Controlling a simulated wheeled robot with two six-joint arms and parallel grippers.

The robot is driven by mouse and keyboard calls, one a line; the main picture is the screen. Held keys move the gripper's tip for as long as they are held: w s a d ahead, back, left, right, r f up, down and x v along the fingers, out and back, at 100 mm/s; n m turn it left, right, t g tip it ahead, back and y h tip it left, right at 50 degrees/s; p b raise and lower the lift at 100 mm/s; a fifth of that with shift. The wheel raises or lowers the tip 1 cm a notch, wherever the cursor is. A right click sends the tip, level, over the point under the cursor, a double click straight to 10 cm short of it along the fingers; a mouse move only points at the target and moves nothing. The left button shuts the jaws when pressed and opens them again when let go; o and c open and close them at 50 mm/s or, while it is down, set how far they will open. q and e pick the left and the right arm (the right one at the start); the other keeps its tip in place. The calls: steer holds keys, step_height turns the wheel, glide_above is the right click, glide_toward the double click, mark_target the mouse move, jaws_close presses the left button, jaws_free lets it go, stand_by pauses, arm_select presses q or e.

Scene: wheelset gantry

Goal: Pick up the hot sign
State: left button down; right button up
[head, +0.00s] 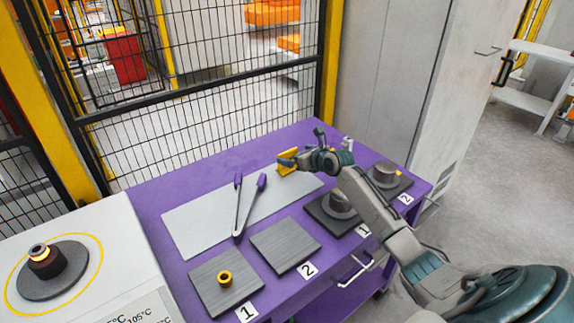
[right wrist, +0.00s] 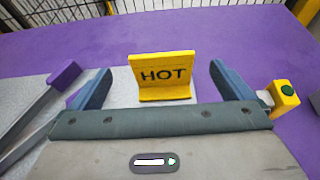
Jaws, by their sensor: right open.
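The hot sign (right wrist: 163,76) is a yellow L-shaped stand with black "HOT" lettering. It stands upright on the light grey mat (head: 190,222), near the mat's far edge. It also shows in the head view (head: 287,160), partly hidden by my right gripper. My right gripper (right wrist: 155,88) is open, with a blue-grey finger on each side of the sign and clear gaps between. The sign lies between and slightly beyond the fingertips. In the head view my right gripper (head: 290,163) is over the far end of the mat. My left gripper is not in view.
A small yellow block with a green button (right wrist: 284,98) is close to the right finger. Grey plates (head: 285,247) line the front. A mesh fence (head: 220,90) stands behind.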

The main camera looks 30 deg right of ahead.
mark_target(288, 153)
steer(key=shift+f+x, duration=0.2)
steer(key=shift+x, duration=3.7)
steer(key=shift+s+d, duration=0.1)
steer(key=c, duration=1)
